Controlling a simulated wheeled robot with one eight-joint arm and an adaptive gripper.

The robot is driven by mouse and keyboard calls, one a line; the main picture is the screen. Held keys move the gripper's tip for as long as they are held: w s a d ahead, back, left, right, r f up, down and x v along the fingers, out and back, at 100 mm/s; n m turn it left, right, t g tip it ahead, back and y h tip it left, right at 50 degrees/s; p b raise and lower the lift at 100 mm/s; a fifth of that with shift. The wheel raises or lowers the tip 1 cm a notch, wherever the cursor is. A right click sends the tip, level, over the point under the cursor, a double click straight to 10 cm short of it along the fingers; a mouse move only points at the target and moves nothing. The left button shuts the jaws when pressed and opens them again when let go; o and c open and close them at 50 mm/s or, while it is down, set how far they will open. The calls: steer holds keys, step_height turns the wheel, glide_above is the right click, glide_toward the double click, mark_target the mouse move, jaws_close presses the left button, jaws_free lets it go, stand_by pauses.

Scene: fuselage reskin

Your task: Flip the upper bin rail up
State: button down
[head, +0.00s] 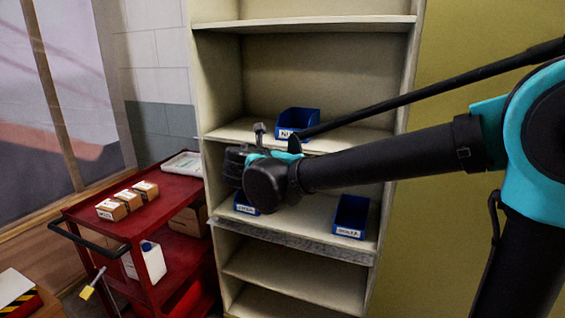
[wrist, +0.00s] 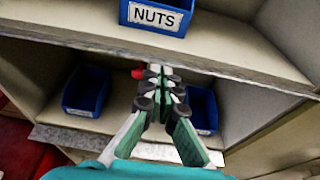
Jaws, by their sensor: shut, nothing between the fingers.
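My gripper (wrist: 160,78) is shut and empty. In the wrist view its fingertips are just below the front edge of the NUTS shelf (wrist: 225,70); I cannot tell whether they touch it. In the head view, my wrist is between this shelf (head: 355,138) and the one below, hiding part of both. A grey speckled rail (head: 300,246) runs along the lower bin shelf's front; it also shows in the wrist view (wrist: 65,137), partly behind my gripper.
A blue NUTS bin (head: 298,122) stands on the upper bin shelf. Two blue bins (head: 351,216) (head: 246,204) stand below. A red cart (head: 88,207) with small boxes (head: 126,200) and a white tray (head: 184,164) is left of the shelving. Lower shelves look empty.

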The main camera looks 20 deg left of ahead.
steer(key=w+r+g, duration=0.1)
steer(key=r+g, duration=0.1)
steer(key=g, duration=0.1)
steer(key=w+r+g, duration=0.1)
steer(key=w+g, duration=0.1)
steer(key=g, duration=0.2)
steer(key=w+r+g+y, duration=0.1)
steer(key=r+g, duration=0.1)
steer(key=g, duration=0.2)
steer(key=shift+w+d+r, duration=0.2)
steer(key=shift+w+r, duration=0.15)
steer(key=shift+w, duration=0.05)
steer(key=shift+w+r, duration=0.1)
steer(key=shift+w, duration=0.35)
steer(key=shift+s, duration=0.35)
steer(key=s+v, duration=0.2)
steer(key=v, duration=0.9)
steer(key=shift+f, duration=0.25)
